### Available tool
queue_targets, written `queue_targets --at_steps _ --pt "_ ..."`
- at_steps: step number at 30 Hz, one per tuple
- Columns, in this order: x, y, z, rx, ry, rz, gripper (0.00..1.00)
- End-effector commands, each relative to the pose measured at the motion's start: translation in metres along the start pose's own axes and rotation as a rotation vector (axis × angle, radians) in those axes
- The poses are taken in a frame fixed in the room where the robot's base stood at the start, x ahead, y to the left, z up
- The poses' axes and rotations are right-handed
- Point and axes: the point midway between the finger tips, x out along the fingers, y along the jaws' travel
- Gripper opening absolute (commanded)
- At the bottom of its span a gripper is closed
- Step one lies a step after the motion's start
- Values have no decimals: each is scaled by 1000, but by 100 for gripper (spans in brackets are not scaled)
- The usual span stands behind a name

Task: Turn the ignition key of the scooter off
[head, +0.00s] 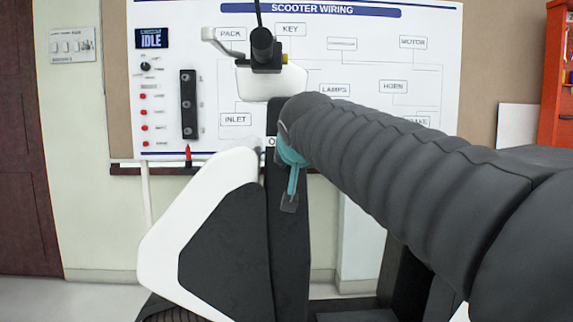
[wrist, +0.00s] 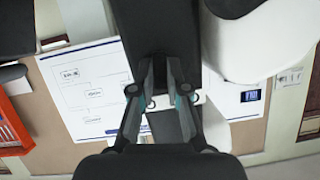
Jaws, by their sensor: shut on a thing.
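The scooter (head: 222,240) stands in the middle of the head view, with white and black body panels and a dark upright column (head: 285,240). In the wrist view, my gripper (wrist: 160,74) is shut at the dark column, on what seems to be the ignition key. The key itself is hidden between the fingertips, so its turn angle cannot be read.
The handlebar (head: 263,50) and a white front panel (head: 272,82) stand above. A wiring board (head: 400,110) hangs on the wall behind, with a display reading IDLE (head: 151,39). An orange cabinet (head: 556,80) is at the far right. Clear floor shows at the lower left.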

Motion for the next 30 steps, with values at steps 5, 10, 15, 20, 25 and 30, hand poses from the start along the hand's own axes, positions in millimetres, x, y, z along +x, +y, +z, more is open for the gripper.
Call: queue_targets --at_steps 5,10,15,20,25,30 --pt "1 -1 2 -81 -1 31 0" --pt "0 -1 1 -125 -1 51 0" --pt "0 -1 1 -143 -2 58 0" --pt "0 -1 1 -147 -2 60 0" --pt "1 -1 1 -147 -2 60 0" --pt "0 -1 1 -146 -2 59 40"
